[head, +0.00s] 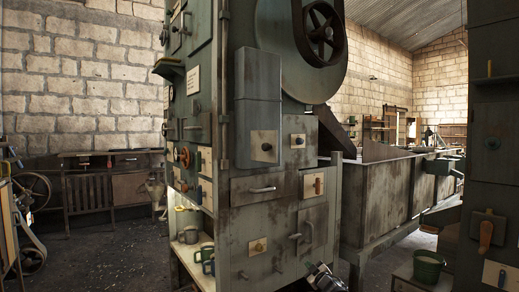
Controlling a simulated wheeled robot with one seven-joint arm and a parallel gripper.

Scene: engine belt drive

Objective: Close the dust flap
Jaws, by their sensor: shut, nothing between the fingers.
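A tall grey-green machine (215,195) stands in the middle of the head view, with several panels, handles and knobs on its faces. I cannot tell for certain which part is the dust flap. A small dark ledge-like piece (168,68) juts out from its upper left side. A pale plate with a knob (265,147) is on a raised box on the front. My gripper (322,275) shows at the bottom edge, low in front of the machine's right part. It is shut and empty, apart from the panels above it, and partly cut off by the frame.
A bench (115,185) stands along the left wall. A long metal trough (385,195) runs back on the right. A dark cabinet (490,150) and a green bucket (428,266) are at the right. The floor (95,250) at left is largely open.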

